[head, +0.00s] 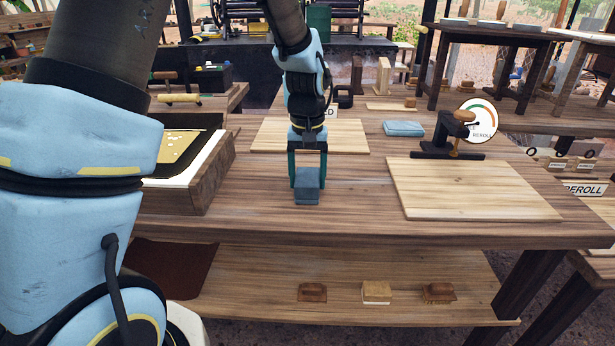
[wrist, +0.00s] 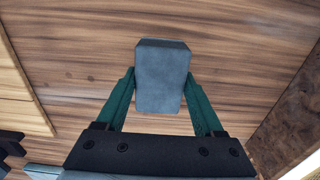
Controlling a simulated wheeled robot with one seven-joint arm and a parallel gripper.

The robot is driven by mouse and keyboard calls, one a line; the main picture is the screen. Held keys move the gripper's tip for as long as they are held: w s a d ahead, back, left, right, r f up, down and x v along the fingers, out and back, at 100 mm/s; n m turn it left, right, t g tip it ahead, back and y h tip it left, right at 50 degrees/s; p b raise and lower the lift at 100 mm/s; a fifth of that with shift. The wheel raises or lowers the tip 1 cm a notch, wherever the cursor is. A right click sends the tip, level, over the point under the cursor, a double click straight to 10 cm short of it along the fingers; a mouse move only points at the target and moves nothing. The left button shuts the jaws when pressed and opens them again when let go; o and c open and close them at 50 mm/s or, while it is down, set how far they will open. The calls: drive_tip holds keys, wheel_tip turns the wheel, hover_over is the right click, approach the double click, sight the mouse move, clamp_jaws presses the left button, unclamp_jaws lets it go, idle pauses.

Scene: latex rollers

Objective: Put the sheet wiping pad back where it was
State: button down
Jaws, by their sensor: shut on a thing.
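The sheet wiping pad, a grey-blue block (head: 307,188), is held in my gripper (head: 307,168) over the front middle of the wooden table (head: 265,215). In the wrist view the pad (wrist: 162,80) sits between the two green fingers, which press on its sides. Its far end sticks out past the fingertips. The gripper points down, and I cannot tell whether the pad's underside touches the table.
A framed tray (head: 200,182) stands left of the gripper. A pale board (head: 470,190) lies to the right, with a dark clamp-like stand (head: 440,140) behind it. A folded blue cloth (head: 403,128) lies behind. Another pale board (head: 345,135) lies behind the gripper. Small blocks (head: 376,292) sit on the lower shelf.

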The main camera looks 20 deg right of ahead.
sight(308, 176)
drive_tip(key=shift+f, duration=0.1)
unclamp_jaws()
wheel_tip(308, 176, up, 12)
drive_tip(key=shift+r+b, duration=0.15)
drive_tip(key=shift+b, duration=0.45)
idle(0.5)
